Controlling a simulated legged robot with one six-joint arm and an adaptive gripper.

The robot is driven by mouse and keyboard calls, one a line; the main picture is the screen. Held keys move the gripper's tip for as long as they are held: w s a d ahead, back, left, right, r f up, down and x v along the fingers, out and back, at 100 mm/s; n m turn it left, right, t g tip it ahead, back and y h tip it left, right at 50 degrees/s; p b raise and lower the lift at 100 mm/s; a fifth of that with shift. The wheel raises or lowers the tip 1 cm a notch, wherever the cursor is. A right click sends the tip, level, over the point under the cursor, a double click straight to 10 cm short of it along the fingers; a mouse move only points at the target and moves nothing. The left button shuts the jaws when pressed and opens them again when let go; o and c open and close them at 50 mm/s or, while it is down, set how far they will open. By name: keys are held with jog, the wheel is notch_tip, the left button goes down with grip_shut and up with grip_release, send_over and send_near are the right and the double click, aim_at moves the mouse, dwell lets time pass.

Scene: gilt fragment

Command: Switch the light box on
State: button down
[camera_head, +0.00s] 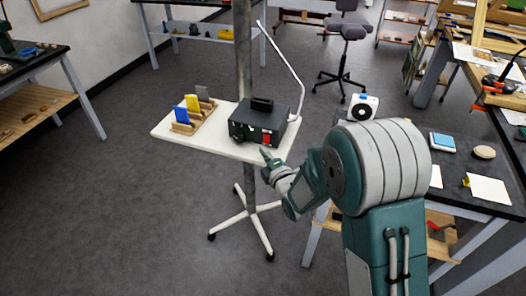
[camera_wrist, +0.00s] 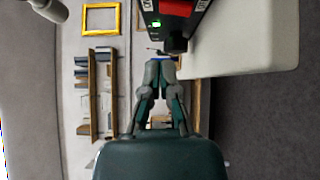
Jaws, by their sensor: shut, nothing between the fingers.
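The light box appears to be the black box (camera_head: 258,122) on a small white stand top (camera_head: 218,142). Its front carries a red switch (camera_head: 267,139) at the right, which also shows at the top edge of the wrist view (camera_wrist: 177,7). A small green light (camera_wrist: 156,23) glows beside the switch, and a dark round knob (camera_wrist: 176,42) stands out from the panel. My gripper (camera_head: 267,153) is shut and empty, just in front of the box, below the red switch. In the wrist view its fingertips (camera_wrist: 160,62) are close to the panel and knob; I cannot tell whether they touch.
A wooden rack (camera_head: 193,115) with blue, yellow and grey cards stands left of the box. A thin white arm (camera_head: 290,65) rises behind the box. A dark workbench (camera_head: 455,160) with small items is at the right. The floor left of the stand is clear.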

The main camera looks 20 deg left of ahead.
jog(key=v, duration=0.8)
jog(key=shift+s+d+r, duration=0.3)
jog(key=shift+r, duration=0.25)
jog(key=d+r+m+g+h, duration=0.1)
jog(key=d+r+m+h, duration=0.3)
jog(key=d+m, duration=0.35)
jog(key=d+r+m+g+h, duration=0.1)
jog(key=d+r+m+h, duration=0.45)
jog(key=d, duration=0.25)
jog(key=s+d+r+m+g, duration=0.1)
jog(key=s+d+m+g, duration=0.1)
jog(key=s, duration=0.5)
jog(key=s+d+r+m+g+h, duration=0.1)
jog(key=s+d+m+g, duration=0.1)
jog(key=s+d+m, duration=0.2)
jog(key=s+d+r+m+g+h, duration=0.1)
jog(key=s+d+m+g, duration=0.1)
jog(key=s+m, duration=0.5)
jog(key=s+d, duration=0.1)
jog(key=s, duration=0.2)
jog(key=shift+s+d+m, duration=0.3)
jog(key=shift+s+d, duration=0.05)
jog(key=shift+s, duration=0.05)
jog(key=shift+h, duration=0.25)
